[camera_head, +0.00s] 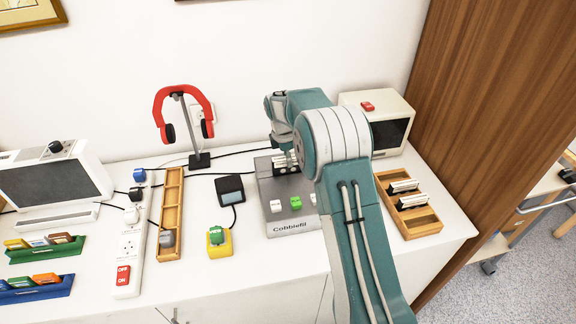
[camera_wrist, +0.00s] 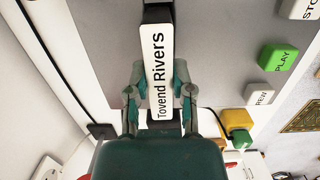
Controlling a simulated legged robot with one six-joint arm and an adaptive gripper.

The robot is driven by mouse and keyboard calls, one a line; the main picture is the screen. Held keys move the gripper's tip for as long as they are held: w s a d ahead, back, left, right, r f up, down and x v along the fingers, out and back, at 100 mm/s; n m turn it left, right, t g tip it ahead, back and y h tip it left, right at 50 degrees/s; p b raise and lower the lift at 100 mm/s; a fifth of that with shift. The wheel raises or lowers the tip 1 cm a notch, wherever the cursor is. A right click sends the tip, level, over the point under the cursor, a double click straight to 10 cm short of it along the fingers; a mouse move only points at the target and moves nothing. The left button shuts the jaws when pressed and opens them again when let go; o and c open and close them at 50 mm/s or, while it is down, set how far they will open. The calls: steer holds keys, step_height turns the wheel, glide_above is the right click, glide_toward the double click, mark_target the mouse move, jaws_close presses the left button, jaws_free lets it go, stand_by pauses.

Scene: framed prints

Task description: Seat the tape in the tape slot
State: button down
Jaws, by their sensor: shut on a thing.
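My gripper (camera_wrist: 158,92) is shut on a tape (camera_wrist: 157,68) with a white label reading "Tovend Rivers"; one finger lies on each side of it. In the head view my gripper (camera_head: 283,157) is at the back of the grey player (camera_head: 265,205) marked like "Cobblefit". The tape's far end meets a dark opening in the grey face in the wrist view, which looks like the tape slot (camera_wrist: 157,12). I cannot tell how deep the tape sits. The player has white and green buttons, with PLAY (camera_wrist: 279,57) in green.
A wooden tray (camera_head: 427,229) with more tapes (camera_head: 412,202) stands right of my arm. Cables run behind.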

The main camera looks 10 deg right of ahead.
step_height(320, 180, down, 3)
steer(key=shift+c, duration=2.4)
jaws_free()
steer(key=shift+f, duration=0.1)
